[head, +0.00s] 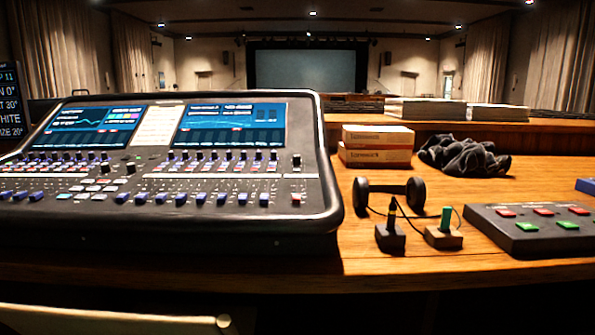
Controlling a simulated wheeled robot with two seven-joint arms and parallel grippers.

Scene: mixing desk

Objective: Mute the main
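The mixing desk (325,212) stands at the left of the wooden table, with two lit screens, rows of knobs and small buttons, and blue fader caps along the front. At its right end, apart from the blue caps, is a red-and-white fader cap (295,199). A black knob (296,160) sits above it. The labels and any mute button for the main are too small to read. Neither of my grippers is in view.
Right of the desk are headphones (416,194), two small stands (390,238) with upright pieces, two stacked boxes (376,158), a dark cloth (462,155) and a button box (530,240) with red and green buttons. A pale bar (110,320) crosses the lower left.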

